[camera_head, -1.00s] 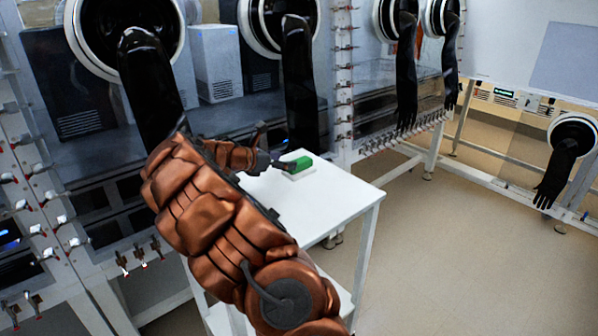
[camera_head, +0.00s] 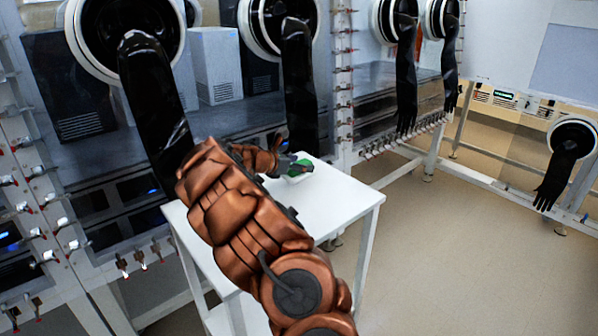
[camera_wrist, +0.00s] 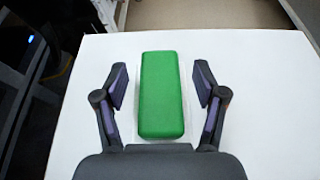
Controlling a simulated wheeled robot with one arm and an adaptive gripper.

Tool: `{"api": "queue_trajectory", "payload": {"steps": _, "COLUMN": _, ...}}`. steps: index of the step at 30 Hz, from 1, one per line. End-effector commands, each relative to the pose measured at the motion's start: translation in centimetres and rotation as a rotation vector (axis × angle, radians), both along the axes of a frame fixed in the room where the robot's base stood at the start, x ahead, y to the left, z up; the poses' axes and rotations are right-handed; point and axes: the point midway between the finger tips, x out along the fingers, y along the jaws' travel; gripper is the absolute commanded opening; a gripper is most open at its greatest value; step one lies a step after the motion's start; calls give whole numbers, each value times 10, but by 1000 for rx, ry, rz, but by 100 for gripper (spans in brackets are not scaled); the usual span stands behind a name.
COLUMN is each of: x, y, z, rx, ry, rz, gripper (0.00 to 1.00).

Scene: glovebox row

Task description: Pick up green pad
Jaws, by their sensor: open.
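The green pad (camera_wrist: 161,95) is a long block in the wrist view. It lies on a pale, low base (camera_wrist: 188,72) on the white table (camera_wrist: 262,95). My gripper (camera_wrist: 161,88) is open, with one finger on each side of the pad and a gap on both sides. In the head view the gripper (camera_head: 292,166) is at the pad (camera_head: 297,170), which is partly hidden behind it. I cannot tell the exact height of the fingertips relative to the pad.
The white table (camera_head: 342,200) is otherwise clear. Black gloves hang from glovebox ports close behind it, one (camera_head: 299,90) near the gripper and another (camera_head: 155,95) beside my arm. Open floor (camera_head: 450,250) lies to the right.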

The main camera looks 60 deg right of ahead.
Motion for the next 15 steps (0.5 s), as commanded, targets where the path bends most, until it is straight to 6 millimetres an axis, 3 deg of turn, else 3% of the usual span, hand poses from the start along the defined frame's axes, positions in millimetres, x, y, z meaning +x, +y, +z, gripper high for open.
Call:
{"api": "queue_trajectory", "payload": {"steps": 2, "x": 0, "y": 0, "z": 0, "rx": 0, "ry": 0, "rz": 0, "gripper": 68}}
{"api": "queue_trajectory", "payload": {"steps": 15, "x": 0, "y": 0, "z": 0, "rx": 0, "ry": -1, "rz": 0, "gripper": 22}}
